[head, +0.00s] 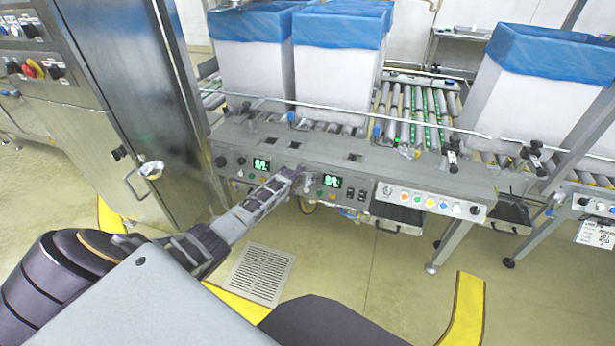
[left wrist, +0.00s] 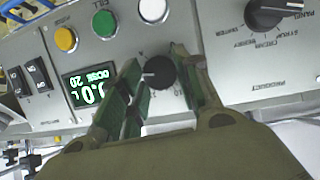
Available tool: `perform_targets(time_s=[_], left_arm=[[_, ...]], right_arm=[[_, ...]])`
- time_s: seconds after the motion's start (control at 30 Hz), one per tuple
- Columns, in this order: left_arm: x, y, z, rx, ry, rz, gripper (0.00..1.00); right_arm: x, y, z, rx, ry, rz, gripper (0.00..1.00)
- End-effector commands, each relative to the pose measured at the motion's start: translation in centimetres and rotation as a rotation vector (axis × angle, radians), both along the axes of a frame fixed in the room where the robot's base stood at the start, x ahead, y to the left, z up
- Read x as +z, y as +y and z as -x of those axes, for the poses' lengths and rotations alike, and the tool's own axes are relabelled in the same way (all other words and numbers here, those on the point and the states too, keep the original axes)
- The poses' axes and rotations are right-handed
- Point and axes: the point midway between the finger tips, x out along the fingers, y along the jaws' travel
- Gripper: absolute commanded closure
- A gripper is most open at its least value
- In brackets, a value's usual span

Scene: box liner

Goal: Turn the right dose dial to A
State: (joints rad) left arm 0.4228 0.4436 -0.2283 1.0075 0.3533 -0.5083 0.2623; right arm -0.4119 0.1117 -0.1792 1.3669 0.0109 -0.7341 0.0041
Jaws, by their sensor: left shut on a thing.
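The right dose dial (left wrist: 160,72) is a small round black knob on the grey control panel, with a white pointer mark toward the left of the left wrist view. My left gripper (left wrist: 157,84) has a finger on each side of it and is shut on it. In the head view my left gripper (head: 294,176) reaches the panel just left of the right green display (head: 332,181) and hides the dial. The dose display (left wrist: 90,90) beside the dial appears upside down in the left wrist view. The dial's letters are too small to read surely. My right gripper is out of view.
A larger black selector knob (left wrist: 275,12) is at the wrist view's upper right. White (left wrist: 153,10), green (left wrist: 104,24) and yellow (left wrist: 66,40) buttons and black rocker switches (left wrist: 38,76) are nearby. Blue-lined boxes (head: 338,75) stand on rollers behind the panel. A steel cabinet (head: 125,80) stands left.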

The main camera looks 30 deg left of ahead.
Motion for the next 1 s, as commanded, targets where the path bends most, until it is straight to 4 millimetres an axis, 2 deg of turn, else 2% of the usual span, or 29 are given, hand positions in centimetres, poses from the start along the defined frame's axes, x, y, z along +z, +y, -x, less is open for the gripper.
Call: perform_targets(time_s=[0.53,1.0], left_arm=[[-0.4,-0.5,0.2,-0.087,0.066,-0.233,0.91],[-0.6,-0.7,0.2,-0.197,0.137,-0.533,0.91]], right_arm=[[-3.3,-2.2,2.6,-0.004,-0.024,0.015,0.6],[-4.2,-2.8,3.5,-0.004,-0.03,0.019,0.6]])
